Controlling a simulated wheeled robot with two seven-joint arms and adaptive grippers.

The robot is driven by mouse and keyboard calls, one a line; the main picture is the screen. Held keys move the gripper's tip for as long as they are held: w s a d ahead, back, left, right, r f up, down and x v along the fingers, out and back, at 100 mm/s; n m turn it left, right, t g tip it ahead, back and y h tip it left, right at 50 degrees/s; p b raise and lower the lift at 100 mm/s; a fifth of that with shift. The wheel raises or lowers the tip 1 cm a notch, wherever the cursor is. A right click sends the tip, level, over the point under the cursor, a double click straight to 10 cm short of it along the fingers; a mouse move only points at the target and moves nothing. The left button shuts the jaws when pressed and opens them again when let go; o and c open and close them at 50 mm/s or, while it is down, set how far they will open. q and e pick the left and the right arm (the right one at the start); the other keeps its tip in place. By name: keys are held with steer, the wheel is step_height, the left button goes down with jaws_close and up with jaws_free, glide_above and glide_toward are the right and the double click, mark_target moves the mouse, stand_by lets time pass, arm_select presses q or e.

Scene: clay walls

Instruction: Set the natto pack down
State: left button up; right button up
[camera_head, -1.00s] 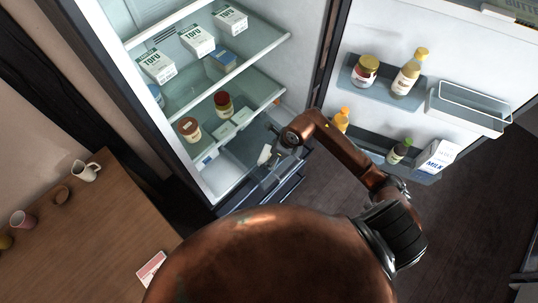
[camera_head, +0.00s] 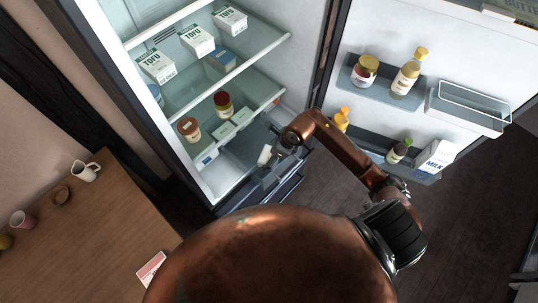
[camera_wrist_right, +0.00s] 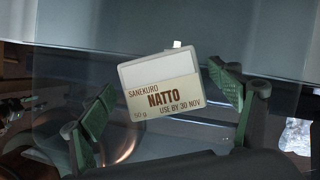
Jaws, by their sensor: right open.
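The natto pack (camera_wrist_right: 162,84) is a small cream and white box with a brown "NATTO" label. The fingers are open. In the head view the pack (camera_head: 264,155) is a small white shape low in the open fridge, near its front edge, beside my right gripper (camera_head: 275,143). It seems to rest on the lower glass shelf (camera_head: 238,158), but its underside is hidden. My left gripper is not in view.
Two jars, one of them a brown-lidded jar (camera_head: 188,129), and small white packs (camera_head: 223,131) stand behind on the shelves. Several tofu boxes (camera_head: 197,40) are higher up. The open door (camera_head: 400,25) with bottles is at right, a wooden table (camera_head: 75,235) at left.

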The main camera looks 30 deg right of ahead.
steer(key=v, duration=1.1)
steer(key=shift+r+p, duration=0.35)
steer(key=shift+d, duration=0.1)
